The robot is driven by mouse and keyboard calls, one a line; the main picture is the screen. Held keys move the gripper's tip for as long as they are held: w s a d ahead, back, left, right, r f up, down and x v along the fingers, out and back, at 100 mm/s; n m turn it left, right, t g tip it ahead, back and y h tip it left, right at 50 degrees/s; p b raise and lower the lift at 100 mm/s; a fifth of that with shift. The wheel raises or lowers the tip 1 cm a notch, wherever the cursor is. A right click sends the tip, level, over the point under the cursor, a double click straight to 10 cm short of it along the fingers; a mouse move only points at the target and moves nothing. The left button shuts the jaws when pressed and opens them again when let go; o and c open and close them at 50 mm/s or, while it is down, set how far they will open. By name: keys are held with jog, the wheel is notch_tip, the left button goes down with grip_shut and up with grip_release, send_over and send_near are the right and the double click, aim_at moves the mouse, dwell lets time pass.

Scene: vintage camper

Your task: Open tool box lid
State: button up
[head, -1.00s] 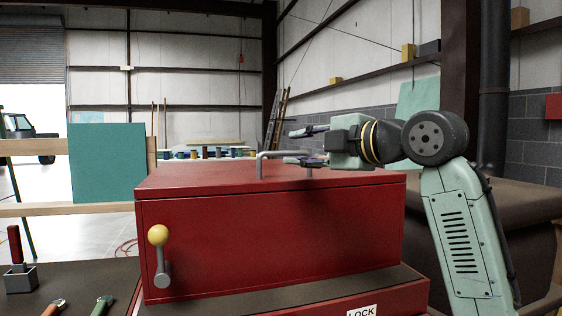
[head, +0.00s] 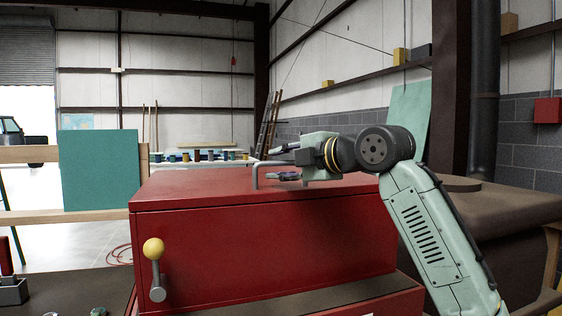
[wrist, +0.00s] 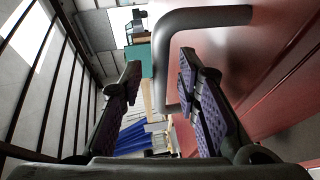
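The red tool box (head: 270,245) stands in the middle of the head view with its lid (head: 200,186) shut. A grey bar handle (head: 256,174) rises from the lid; it also shows in the wrist view (wrist: 163,65). A lever with a yellow knob (head: 153,249) is on the box's front at left. My gripper (head: 280,163) is open at the handle, coming from the right, one finger above the bar's height and one below. In the wrist view my gripper (wrist: 160,78) shows the bar between its spread fingers; I cannot tell whether they touch it.
A brown bench (head: 490,205) stands behind my arm at right. A teal panel (head: 98,170) on wooden rails is at left. A dark surface (head: 75,292) with small items lies left of the box.

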jog(key=shift+c, duration=0.6)
grip_shut()
dwell(0.4)
